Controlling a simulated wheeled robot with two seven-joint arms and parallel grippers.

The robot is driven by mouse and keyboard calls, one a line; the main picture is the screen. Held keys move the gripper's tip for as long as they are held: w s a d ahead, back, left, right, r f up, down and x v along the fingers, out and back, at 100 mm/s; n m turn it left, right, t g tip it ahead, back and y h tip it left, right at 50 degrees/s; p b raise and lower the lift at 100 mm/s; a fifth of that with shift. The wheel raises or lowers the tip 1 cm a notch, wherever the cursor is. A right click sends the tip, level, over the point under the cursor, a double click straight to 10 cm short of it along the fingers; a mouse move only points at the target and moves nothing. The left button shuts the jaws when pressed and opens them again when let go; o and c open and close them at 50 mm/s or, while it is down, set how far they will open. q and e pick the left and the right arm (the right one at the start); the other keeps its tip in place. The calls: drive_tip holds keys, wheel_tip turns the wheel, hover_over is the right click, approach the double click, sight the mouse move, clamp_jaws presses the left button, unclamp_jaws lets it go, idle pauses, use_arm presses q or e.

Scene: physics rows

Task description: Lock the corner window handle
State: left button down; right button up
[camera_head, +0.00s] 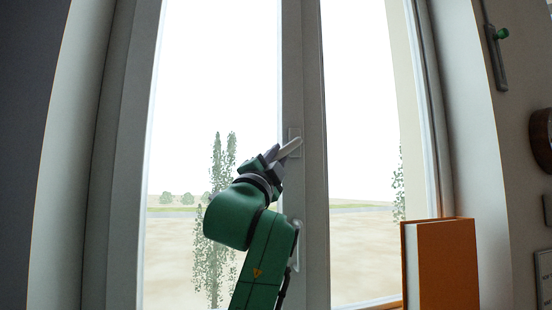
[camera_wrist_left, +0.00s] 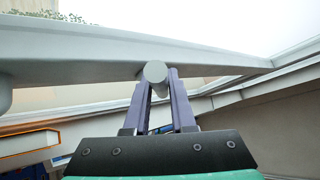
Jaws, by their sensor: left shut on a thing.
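The window handle (camera_head: 290,148) is a pale grey lever on a small plate on the middle window post. It slants down to the left from the plate. My left gripper (camera_head: 273,160) comes from below and is shut on the lever's free end. In the left wrist view, the round end of the handle (camera_wrist_left: 155,72) sits between the two purple fingers (camera_wrist_left: 158,95). The fingers hide part of the lever. My right gripper is in neither view.
The window frame (camera_head: 315,200) stands upright behind my arm, with glass on both sides. An orange book-like block (camera_head: 448,265) stands at the lower right. A grey wall fitting with a green knob (camera_head: 497,55) is at the upper right.

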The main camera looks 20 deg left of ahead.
use_arm(q)
drive_tip(key=shift+f, duration=0.1)
drive_tip(key=c, duration=0.8)
unclamp_jaws()
drive_tip(key=shift+o, duration=0.2)
drive_tip(key=shift+s+f, duration=0.15)
drive_tip(key=shift+s, duration=0.1)
drive_tip(key=b+v, duration=0.5)
drive_tip(key=v, duration=0.9)
